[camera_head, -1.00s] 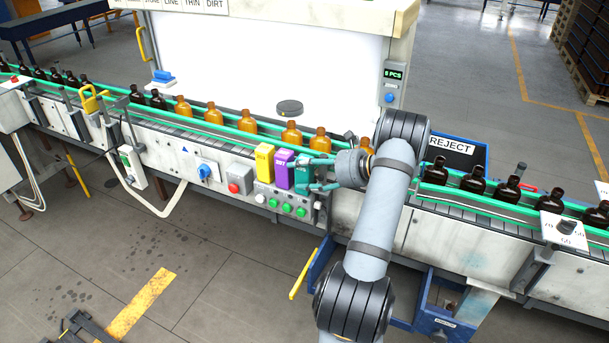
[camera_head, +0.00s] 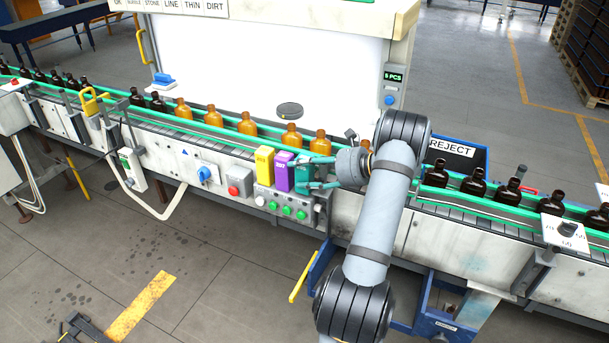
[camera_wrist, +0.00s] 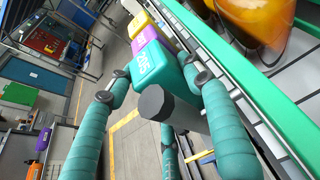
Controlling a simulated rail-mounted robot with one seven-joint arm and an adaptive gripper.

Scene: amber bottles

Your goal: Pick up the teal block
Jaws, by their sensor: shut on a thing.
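The teal block (camera_head: 304,177) stands at the right end of a row of three blocks on the control box, next to the purple block (camera_head: 284,172). My gripper (camera_head: 311,174) comes from the right and is shut on the teal block, with its teal fingers on either side. In the wrist view the teal block (camera_wrist: 152,66) sits between the fingertips of my gripper (camera_wrist: 150,86), and white lettering shows on its face. The fingers partly cover it in the head view. I cannot see any gap beneath the block.
The yellow block (camera_head: 264,166) stands left of the purple one. Green and white buttons (camera_head: 286,211) are on the panel below. Behind the blocks, amber bottles (camera_head: 247,124) stand on the conveyor between green rails. Dark bottles (camera_head: 476,181) stand to the right of my arm.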

